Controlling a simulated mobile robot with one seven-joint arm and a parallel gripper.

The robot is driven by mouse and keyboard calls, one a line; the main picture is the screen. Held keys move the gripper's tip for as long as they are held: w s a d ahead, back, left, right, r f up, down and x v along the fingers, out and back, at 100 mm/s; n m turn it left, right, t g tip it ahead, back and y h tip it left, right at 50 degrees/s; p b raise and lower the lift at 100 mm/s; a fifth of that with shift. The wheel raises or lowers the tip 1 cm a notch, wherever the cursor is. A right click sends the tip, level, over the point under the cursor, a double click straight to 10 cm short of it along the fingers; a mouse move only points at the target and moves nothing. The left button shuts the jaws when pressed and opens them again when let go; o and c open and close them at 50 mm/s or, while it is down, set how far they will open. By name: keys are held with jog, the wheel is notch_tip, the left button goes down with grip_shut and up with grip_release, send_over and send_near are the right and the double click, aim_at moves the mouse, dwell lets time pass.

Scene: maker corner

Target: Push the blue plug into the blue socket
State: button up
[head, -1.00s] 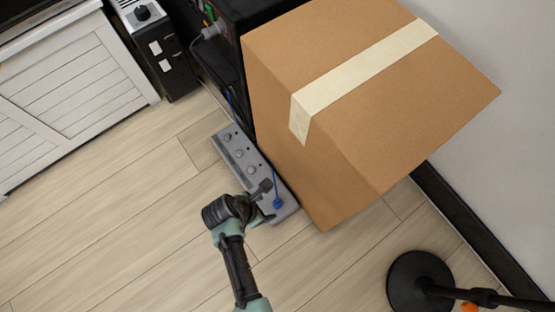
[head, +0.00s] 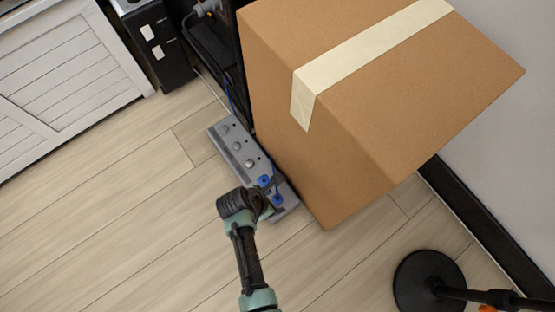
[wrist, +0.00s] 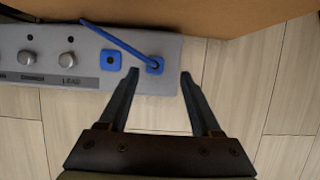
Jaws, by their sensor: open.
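The blue plug (wrist: 155,65) is on the end of a blue cable, at a blue square at the right end of the grey panel, in the wrist view. How deep it sits I cannot tell. It also shows in the head view (head: 278,199). A blue socket (wrist: 111,60) with a dark hole is just left of it; it shows in the head view too (head: 264,181). My gripper (wrist: 160,73) is open and empty, with its fingertips either side of the plug in the picture. I see no contact. The head view largely hides the fingers.
The grey panel (head: 231,141) with several knobs lies along the foot of a large cardboard box (head: 340,130), which stands close behind it. A round black stand base (head: 425,280) is at lower right. The wooden floor (head: 120,200) is clear on the left.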

aim_at(276, 199)
jog(key=b+x, duration=0.1)
jog(key=b, duration=0.1)
jog(key=b+x, duration=0.1)
jog(key=x, duration=0.1)
jog(key=b+x, duration=0.2)
jog(key=shift+w+a+b, duration=0.15)
jog(key=shift+w+b, duration=0.2)
grip_shut()
dwell(0.4)
